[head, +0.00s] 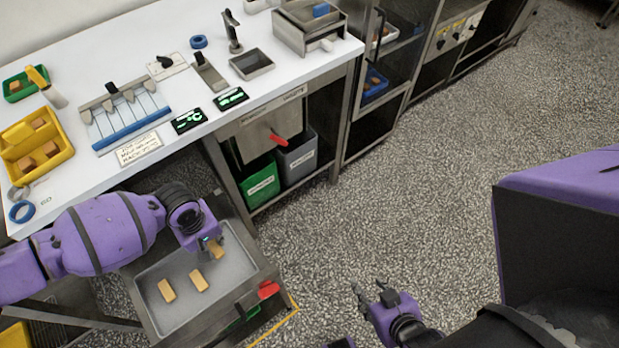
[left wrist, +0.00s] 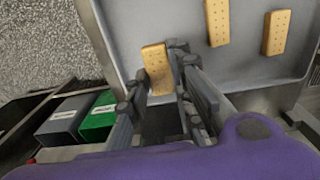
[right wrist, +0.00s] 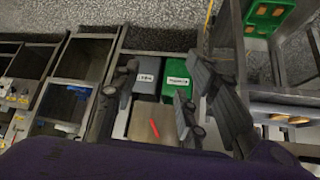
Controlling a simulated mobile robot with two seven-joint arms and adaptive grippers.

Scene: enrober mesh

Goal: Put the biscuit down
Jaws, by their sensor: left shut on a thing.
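My left gripper (head: 210,246) is over the right part of a grey metal tray (head: 150,312). It is shut on a tan biscuit (left wrist: 157,66), which also shows beside the fingers in the head view (head: 216,249). The held biscuit looks close to the tray surface; I cannot tell whether it touches. Two more biscuits lie apart in the tray, one nearer (head: 198,280) and one further left (head: 167,290). My right gripper (head: 370,293) is open and empty, away from the tray above the floor.
A white worktable (head: 190,140) holds a yellow crate (head: 62,136) of biscuits, a blue-striped rack (head: 130,122) and small tools. Green (head: 261,184) and grey (head: 298,155) bins stand under it. A red handle (head: 268,289) is at the tray's right corner. The tray's middle right is free.

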